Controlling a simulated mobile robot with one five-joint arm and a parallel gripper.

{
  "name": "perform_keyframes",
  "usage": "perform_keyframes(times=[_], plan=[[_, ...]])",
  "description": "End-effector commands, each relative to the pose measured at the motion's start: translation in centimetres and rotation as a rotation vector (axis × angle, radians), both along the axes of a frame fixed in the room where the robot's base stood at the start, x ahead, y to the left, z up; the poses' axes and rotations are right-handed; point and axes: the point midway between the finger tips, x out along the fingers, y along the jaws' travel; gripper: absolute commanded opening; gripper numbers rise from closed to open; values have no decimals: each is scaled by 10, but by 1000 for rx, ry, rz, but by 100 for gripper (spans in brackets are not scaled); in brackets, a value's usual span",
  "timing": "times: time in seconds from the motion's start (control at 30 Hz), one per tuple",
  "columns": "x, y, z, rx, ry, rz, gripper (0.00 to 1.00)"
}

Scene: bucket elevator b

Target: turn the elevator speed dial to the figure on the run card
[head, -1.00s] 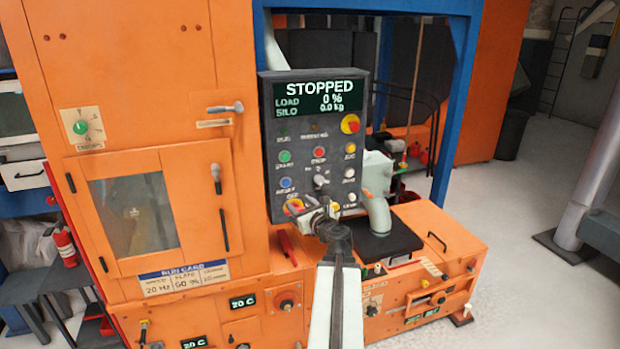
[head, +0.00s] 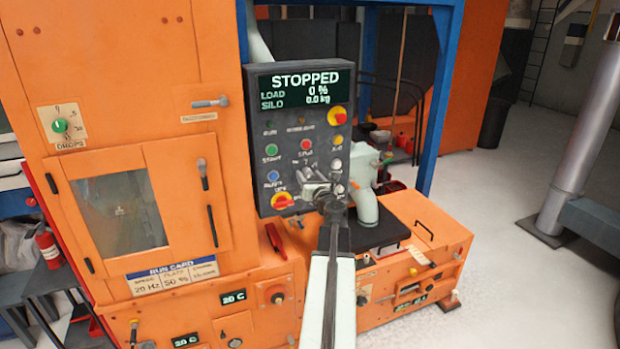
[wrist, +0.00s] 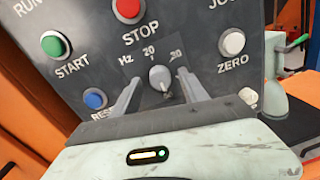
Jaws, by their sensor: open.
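The speed dial (wrist: 159,78) is a small grey knob on the dark control panel (wrist: 215,65), with Hz, 20 and 30 printed above it. Its exact setting is hard to read. My gripper (wrist: 160,84) is open, one finger on each side of the dial, with visible gaps to it. In the head view my gripper (head: 314,187) is at the lower part of the panel and partly hides the dial. The run card (head: 172,277) is below the windowed door on the orange machine and reads 20 Hz under speed. The panel display (head: 300,89) reads STOPPED, load 0 %.
A red-yellow switch (head: 283,201) is at the panel's lower left. A pale spout (head: 365,207) is close on the right.

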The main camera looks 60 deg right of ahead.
Motion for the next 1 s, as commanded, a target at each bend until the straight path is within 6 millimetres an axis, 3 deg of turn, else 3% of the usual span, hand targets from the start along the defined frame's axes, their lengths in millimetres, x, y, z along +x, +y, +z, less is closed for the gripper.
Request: perform_keyframes(times=[0.13,0.3,0.33,0.67,1.0], plan=[[-1,0,0,0,0,0,51],[-1,0,0,0,0,0,4],[-1,0,0,0,0,0,0],[-2,0,0,-30,22,-1,0],[-2,-1,-1,-209,152,-2,0]])
